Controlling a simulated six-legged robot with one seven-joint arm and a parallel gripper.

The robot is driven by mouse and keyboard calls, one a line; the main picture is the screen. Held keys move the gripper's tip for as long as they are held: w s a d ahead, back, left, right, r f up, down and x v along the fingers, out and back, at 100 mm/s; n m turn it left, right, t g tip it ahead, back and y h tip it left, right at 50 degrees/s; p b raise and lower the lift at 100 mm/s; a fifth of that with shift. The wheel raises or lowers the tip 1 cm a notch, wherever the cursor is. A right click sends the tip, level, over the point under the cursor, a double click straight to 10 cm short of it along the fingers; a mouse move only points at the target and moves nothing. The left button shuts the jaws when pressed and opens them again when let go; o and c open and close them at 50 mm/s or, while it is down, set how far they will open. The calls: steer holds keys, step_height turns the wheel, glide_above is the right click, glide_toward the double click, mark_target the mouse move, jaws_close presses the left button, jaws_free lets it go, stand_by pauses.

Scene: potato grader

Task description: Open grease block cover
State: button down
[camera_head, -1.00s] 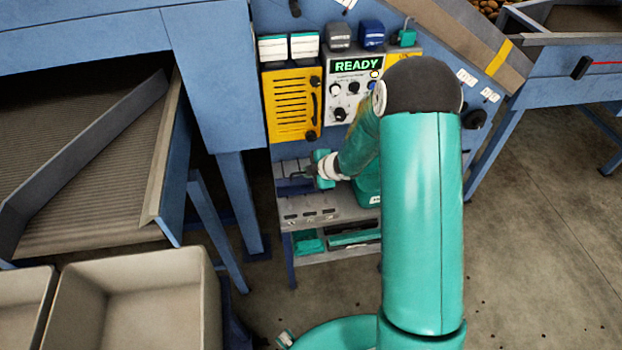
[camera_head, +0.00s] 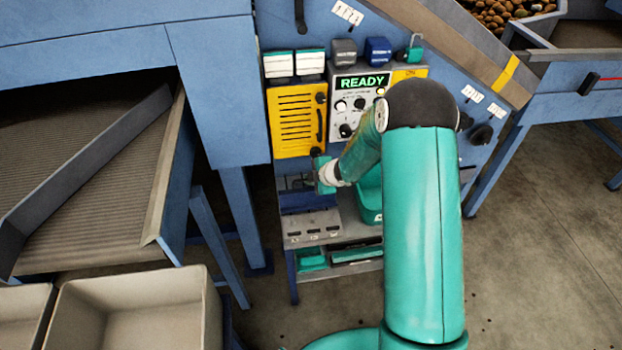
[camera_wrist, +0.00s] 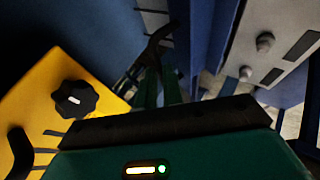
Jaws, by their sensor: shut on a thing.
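My gripper (camera_head: 308,184) is low in front of the blue machine, below the yellow vented cover, with its fingers pointing left. In the wrist view my gripper (camera_wrist: 158,72) is shut on a dark handle (camera_wrist: 157,40). The dark blue panel (camera_head: 307,201) beside the fingers looks like the grease block cover, standing up behind the grey block (camera_head: 315,229); how the handle joins it is hidden. In the wrist view a grey face with round fittings (camera_wrist: 265,42) and dark slots shows at upper right, beside a blue panel (camera_wrist: 215,45).
The yellow vented cover (camera_head: 292,118), with its black knob (camera_wrist: 75,98), is close to my gripper. A control box (camera_head: 350,105) showing READY is above. A green container (camera_head: 370,195) stands right of the gripper. A shelf (camera_head: 345,268) is below; beige bins (camera_head: 135,310) stand at lower left.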

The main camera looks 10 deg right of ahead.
steer(key=shift+w+a+r, duration=0.1)
steer(key=shift+w+r, duration=0.5)
steer(key=shift+r, duration=0.1)
steer(key=c, duration=1.5)
jaws_free()
steer(key=shift+f, duration=0.1)
steer(key=shift+s+f, duration=0.15)
steer(key=shift+f, duration=0.05)
steer(key=v, duration=1.4)
steer(key=shift+f, duration=0.15)
